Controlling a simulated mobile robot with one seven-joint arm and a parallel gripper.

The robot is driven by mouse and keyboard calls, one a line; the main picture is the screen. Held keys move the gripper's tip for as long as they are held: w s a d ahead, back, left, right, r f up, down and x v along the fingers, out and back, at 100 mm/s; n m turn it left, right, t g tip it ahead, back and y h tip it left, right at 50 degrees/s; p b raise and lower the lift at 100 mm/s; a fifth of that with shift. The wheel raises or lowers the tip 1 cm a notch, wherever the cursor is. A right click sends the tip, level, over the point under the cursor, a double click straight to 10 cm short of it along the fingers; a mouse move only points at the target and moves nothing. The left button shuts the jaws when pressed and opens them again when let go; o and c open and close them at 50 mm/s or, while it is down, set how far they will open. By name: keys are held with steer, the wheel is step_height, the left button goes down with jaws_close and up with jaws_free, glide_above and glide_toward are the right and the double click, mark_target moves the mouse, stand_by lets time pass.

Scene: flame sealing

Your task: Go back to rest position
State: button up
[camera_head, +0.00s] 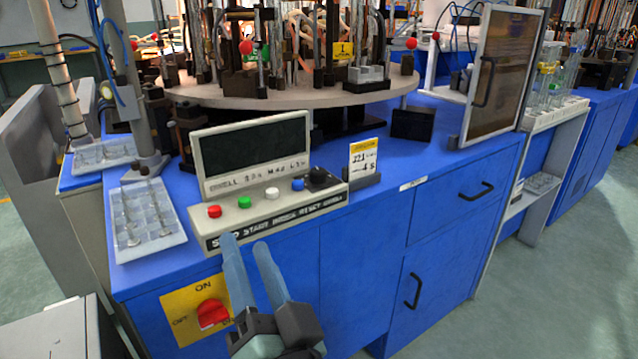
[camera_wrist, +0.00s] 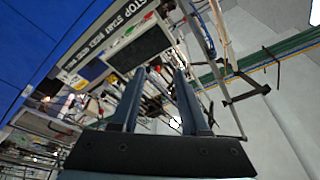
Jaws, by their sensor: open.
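My gripper (camera_head: 250,262) is in the lower middle of the head view. Its two blue-grey fingers are apart with nothing between them. They point up toward the front of the control panel (camera_head: 270,207), which has red, green, white and blue buttons and a black knob below a dark screen.
A blue cabinet (camera_head: 365,262) with black handles carries the panel and a round turntable (camera_head: 300,96) with tools. A red rotary switch (camera_head: 212,314) on a yellow plate is left of my gripper. A clear tray (camera_head: 125,243) sits at the left. Floor (camera_head: 560,290) at right is clear.

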steer(key=s+d+r+n+t+h, duration=0.1)
steer(key=s+d+r+t+h, duration=0.2)
steer(key=r, duration=0.7)
steer(key=s+d+r+n+t+h, duration=0.1)
steer(key=s+d+r+t+h, duration=0.15)
steer(key=r, duration=0.75)
steer(key=s+d+r+n+t+h, duration=0.1)
steer(key=s+d+r+t+h, duration=0.25)
steer(key=r, duration=0.55)
step_height(320, 180, up, 35)
steer(key=w+a+p, duration=0.1)
steer(key=p, duration=3.5)
steer(key=shift+r+y, duration=0.2)
steer(key=shift+y, duration=0.2)
steer(key=shift+w, duration=0.15)
